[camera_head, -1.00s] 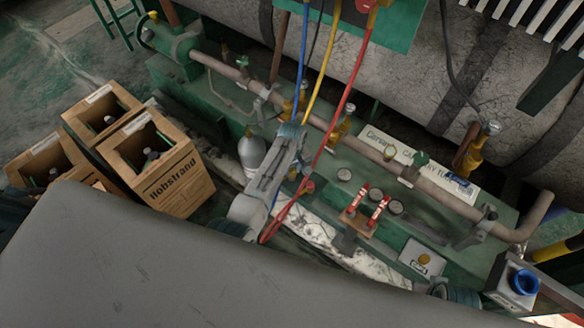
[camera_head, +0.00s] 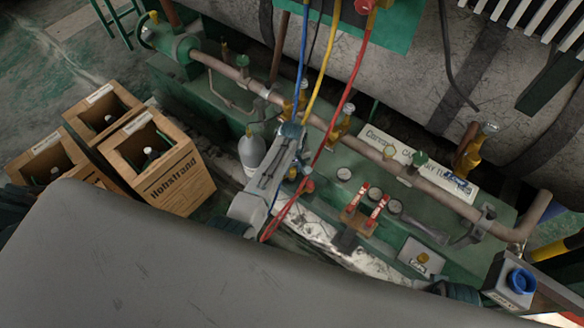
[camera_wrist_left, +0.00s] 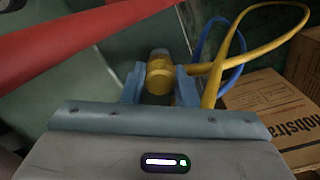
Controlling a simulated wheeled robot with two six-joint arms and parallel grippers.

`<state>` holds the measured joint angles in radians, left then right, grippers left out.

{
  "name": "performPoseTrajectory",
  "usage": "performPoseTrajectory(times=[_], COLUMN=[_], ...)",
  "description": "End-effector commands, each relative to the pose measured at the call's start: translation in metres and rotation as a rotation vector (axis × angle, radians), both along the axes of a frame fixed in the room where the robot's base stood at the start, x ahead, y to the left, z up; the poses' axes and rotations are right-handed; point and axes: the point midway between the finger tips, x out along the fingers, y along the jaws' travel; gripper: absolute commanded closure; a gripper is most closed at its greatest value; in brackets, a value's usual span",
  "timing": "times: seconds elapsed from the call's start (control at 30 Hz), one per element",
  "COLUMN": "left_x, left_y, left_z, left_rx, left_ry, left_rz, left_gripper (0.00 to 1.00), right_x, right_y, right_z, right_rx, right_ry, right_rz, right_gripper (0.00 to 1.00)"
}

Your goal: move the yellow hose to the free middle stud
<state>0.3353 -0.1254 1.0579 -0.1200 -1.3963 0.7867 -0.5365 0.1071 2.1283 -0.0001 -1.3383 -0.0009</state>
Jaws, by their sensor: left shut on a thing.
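My left gripper (camera_head: 291,131) reaches over the green rig in the head view, its fingertips near the brass valves on the pipe. In the left wrist view the gripper (camera_wrist_left: 160,86) is shut on the brass-yellow end fitting (camera_wrist_left: 160,73) of the yellow hose. The yellow hose (camera_wrist_left: 262,50) loops off to the right there. In the head view the yellow hose (camera_head: 322,70) runs down from the green panel to the gripper. A brass stud with a valve (camera_head: 341,127) stands right of the fingertips. I cannot tell whether the fitting touches any stud. My right gripper is out of view.
The red hose (camera_head: 350,80) crosses close to my left gripper and the blue hose (camera_head: 301,55) hangs beside it. A grey bottle (camera_head: 251,151) stands left of the gripper. Cardboard boxes (camera_head: 173,185) stand further left. Red-handled valves (camera_head: 370,203) and gauges are to the right.

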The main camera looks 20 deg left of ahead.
Motion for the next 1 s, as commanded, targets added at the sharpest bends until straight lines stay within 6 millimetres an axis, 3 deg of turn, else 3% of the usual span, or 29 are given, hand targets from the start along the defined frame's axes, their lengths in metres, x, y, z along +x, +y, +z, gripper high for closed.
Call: performPoseTrajectory(times=[1.0], left_x=[0.0000], left_y=[0.0000], left_z=[-0.0013], left_rx=[0.000], left_ry=[0.000], left_rz=[0.000], left_gripper=[0.95], right_x=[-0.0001], right_y=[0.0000], right_z=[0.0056], right_rx=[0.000], right_ry=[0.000], right_rz=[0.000], right_gripper=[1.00])
